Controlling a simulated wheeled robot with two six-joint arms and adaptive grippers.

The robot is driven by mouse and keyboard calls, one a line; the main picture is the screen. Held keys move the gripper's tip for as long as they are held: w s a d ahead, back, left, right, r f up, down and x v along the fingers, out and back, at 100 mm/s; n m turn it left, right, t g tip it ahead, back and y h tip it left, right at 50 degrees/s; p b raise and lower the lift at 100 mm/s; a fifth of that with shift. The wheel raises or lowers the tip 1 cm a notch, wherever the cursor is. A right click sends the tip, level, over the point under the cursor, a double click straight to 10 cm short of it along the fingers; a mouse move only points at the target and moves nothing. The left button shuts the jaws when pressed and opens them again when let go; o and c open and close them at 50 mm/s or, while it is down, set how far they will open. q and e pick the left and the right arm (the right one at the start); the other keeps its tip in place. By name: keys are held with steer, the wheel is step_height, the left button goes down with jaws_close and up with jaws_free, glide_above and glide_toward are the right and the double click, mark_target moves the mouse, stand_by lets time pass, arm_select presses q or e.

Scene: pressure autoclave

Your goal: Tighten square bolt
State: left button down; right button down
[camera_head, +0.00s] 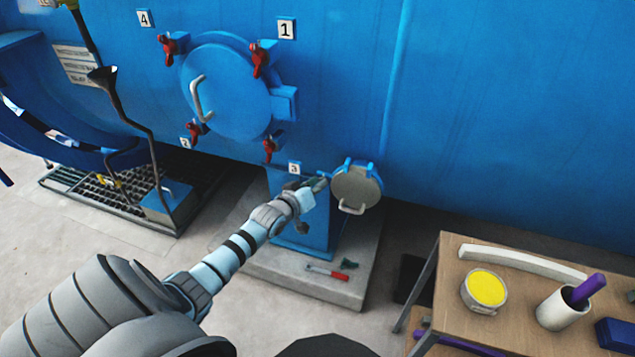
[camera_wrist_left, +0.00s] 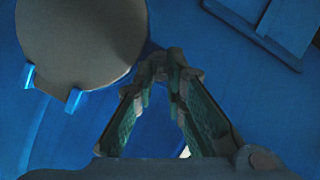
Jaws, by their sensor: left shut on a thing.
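My left gripper (camera_head: 319,184) reaches in from the left, just left of the small round grey lid (camera_head: 357,187) at the blue wall. In the left wrist view the fingers (camera_wrist_left: 160,75) converge and are shut at their tips on a small grey thing, which I take for the square bolt. The bolt is mostly hidden by the fingertips and dark in the picture, so its shape cannot be made out. The grey lid (camera_wrist_left: 82,40) shows to the upper left of the fingertips there. My right gripper is not in view.
A blue hatch (camera_head: 227,92) with several red clamps is above the arm. A red-handled tool (camera_head: 327,272) lies on the concrete plinth (camera_head: 300,285) below. A wooden table (camera_head: 455,255) at the right holds a yellow-filled jar (camera_head: 485,290) and a white cup (camera_head: 560,310).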

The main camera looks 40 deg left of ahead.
arm_select(q)
steer(key=shift+w+d+r+m+g+y+p, duration=0.15)
steer(key=shift+m+g+y+p, duration=0.1)
steer(key=shift+m+y+p, duration=0.55)
steer(key=shift+s+d+m+g+y+p, duration=0.15)
steer(key=shift+m+g+y+p, duration=0.2)
steer(key=shift+m+p, duration=0.7)
steer(key=shift+w, duration=0.1)
steer(key=c, duration=1.6)
jaws_free()
steer(key=shift+c, duration=0.2)
